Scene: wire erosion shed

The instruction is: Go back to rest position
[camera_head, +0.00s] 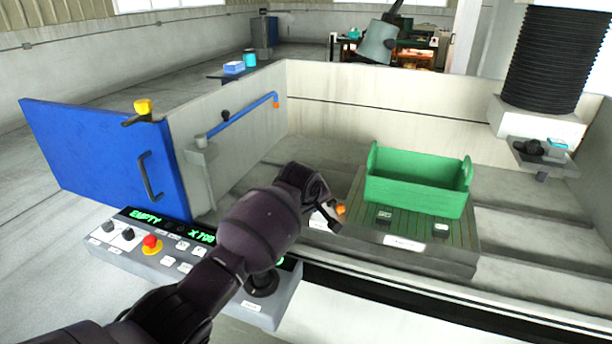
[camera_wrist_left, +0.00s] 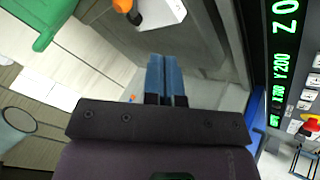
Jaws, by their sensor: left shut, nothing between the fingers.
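My left arm comes in from the lower left in the head view and reaches over the control panel (camera_head: 268,312). My left gripper (camera_head: 330,222) is above the tank edge, close to a small white block with an orange knob (camera_head: 341,209); I cannot tell whether they touch. In the left wrist view my left gripper's blue fingers (camera_wrist_left: 167,75) are together, with nothing between them. The orange knob (camera_wrist_left: 122,5) shows beyond them at the top. My right gripper is not in view.
A green bin (camera_head: 415,185) stands on a slatted plate (camera_head: 455,235) right of my gripper. A blue door (camera_head: 95,150) stands open at left. A black bellows column (camera_head: 555,55) hangs at right. A blue pipe (camera_head: 240,115) runs along the tank wall.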

